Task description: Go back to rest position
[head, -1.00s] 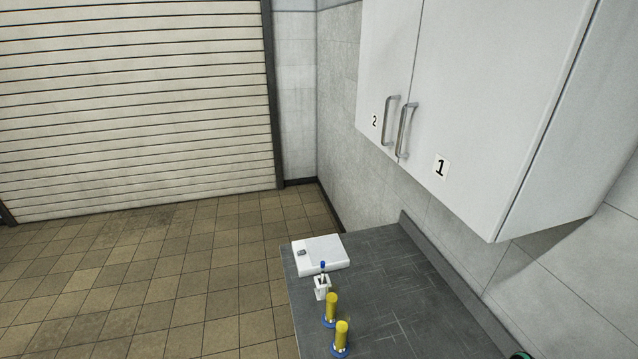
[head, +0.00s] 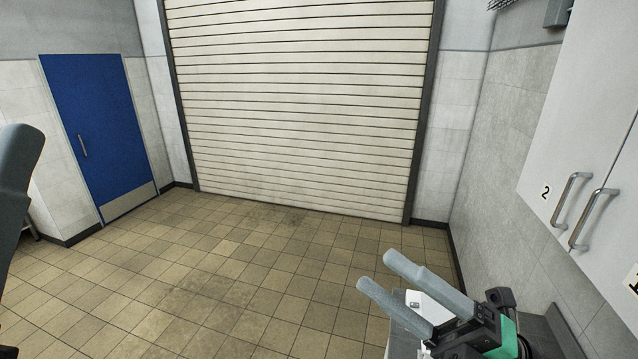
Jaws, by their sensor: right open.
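My right gripper (head: 374,271) is in the lower right of the head view. Its two grey fingers are apart and point up and left, with nothing between them. It is in front of the worktop as I see it and hides most of it. My left gripper is not in view; a dark grey part at the left edge may be mine.
A white device (head: 428,306) shows partly behind my right gripper on the dark worktop (head: 541,336). White wall cupboards (head: 572,150) with handles hang at the right. A roller shutter (head: 305,110), a blue door (head: 98,125) and open tiled floor (head: 230,265) lie ahead.

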